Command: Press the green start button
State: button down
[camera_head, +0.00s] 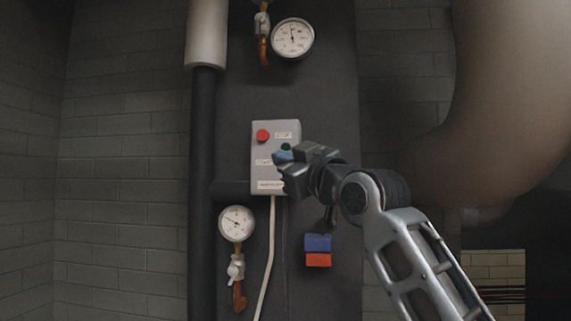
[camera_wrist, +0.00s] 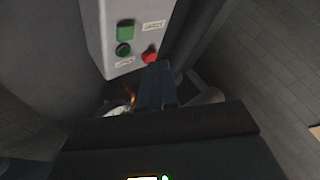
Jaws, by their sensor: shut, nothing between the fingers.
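A grey control box (camera_head: 261,150) is on the dark panel in the head view. Its green button (camera_head: 286,147) shows just above my gripper's fingertips, and its red button (camera_head: 262,135) is at the upper left. My gripper (camera_head: 283,159) is shut and empty, in front of the box's lower right part, which it hides. In the wrist view the box (camera_wrist: 98,35) shows a dark green round button (camera_wrist: 123,49), a brighter green square piece (camera_wrist: 125,30) and the red button (camera_wrist: 149,57). My gripper (camera_wrist: 156,72) points just below the red button there. I cannot tell whether it touches the box.
A gauge (camera_head: 293,38) is above the box and another gauge (camera_head: 237,223) with a valve is below left. A pale cable (camera_head: 268,255) hangs from the box. A blue and red block (camera_head: 318,251) is on the panel below my gripper. A large pipe (camera_head: 510,100) is at right.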

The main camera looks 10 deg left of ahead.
jog(key=shift+w+d, duration=0.1)
jog(key=shift+w, duration=1.65)
jog(key=shift+w+b, duration=0.2)
jog(key=shift+b, duration=0.15)
dwell(0.5)
jog(key=shift+w, duration=0.25)
jog(key=shift+w, duration=0.3)
dwell(0.6)
jog(key=shift+s, duration=0.75)
jog(key=shift+s, duration=0.1)
jog(key=s, duration=0.4)
jog(key=shift+s, duration=0.4)
